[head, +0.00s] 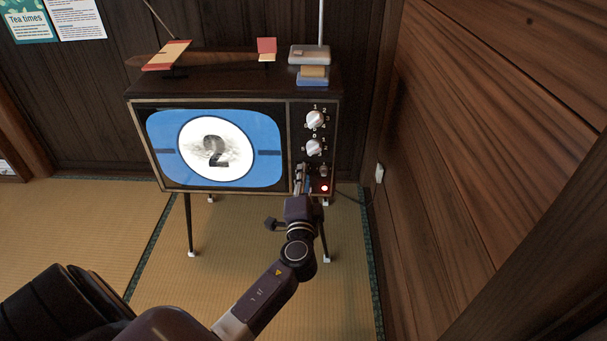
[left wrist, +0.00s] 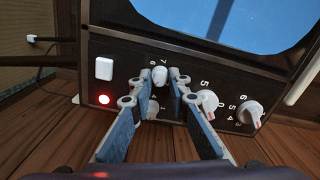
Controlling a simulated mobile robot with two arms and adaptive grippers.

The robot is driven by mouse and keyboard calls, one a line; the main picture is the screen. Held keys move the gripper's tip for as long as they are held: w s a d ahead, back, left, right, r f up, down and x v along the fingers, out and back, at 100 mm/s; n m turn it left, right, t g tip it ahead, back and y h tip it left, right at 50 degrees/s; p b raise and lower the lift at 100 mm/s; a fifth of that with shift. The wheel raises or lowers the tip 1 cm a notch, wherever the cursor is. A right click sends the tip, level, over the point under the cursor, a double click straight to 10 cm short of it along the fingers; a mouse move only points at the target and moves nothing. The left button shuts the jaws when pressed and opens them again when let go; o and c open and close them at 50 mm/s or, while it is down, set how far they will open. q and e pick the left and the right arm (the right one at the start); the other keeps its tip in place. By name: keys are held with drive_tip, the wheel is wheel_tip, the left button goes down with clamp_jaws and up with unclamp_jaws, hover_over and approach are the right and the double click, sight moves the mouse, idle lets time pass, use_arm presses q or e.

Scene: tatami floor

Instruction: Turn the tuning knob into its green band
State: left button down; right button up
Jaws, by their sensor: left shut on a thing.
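An old television (head: 262,103) stands on legs, with a control panel to the right of its screen. In the left wrist view a small white knob (left wrist: 160,77) with numbers around it sits between the fingertips of my left gripper (left wrist: 160,80); the fingers are shut on it. In the head view my left gripper (head: 303,178) reaches the lower part of the panel and hides that knob. A second small knob (head: 323,170) is just to its right. I cannot make out a green band or which way the held knob points. My right gripper is not in view.
Two larger white dials (head: 314,120) and (head: 313,148) sit above, and a red light (head: 324,188) glows low on the panel. A white switch (left wrist: 104,68) shows beside the light. A wooden wall (head: 470,150) stands close on the right. Tatami floor (head: 80,215) is clear at left.

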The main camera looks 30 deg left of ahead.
use_arm(q)
drive_tip(key=shift+m, duration=0.7)
drive_tip(key=shift+d, duration=0.1)
drive_tip(key=c, duration=2)
unclamp_jaws()
drive_tip(key=shift+o, duration=0.2)
drive_tip(key=v, duration=1.2)
drive_tip(key=shift+s, duration=0.1)
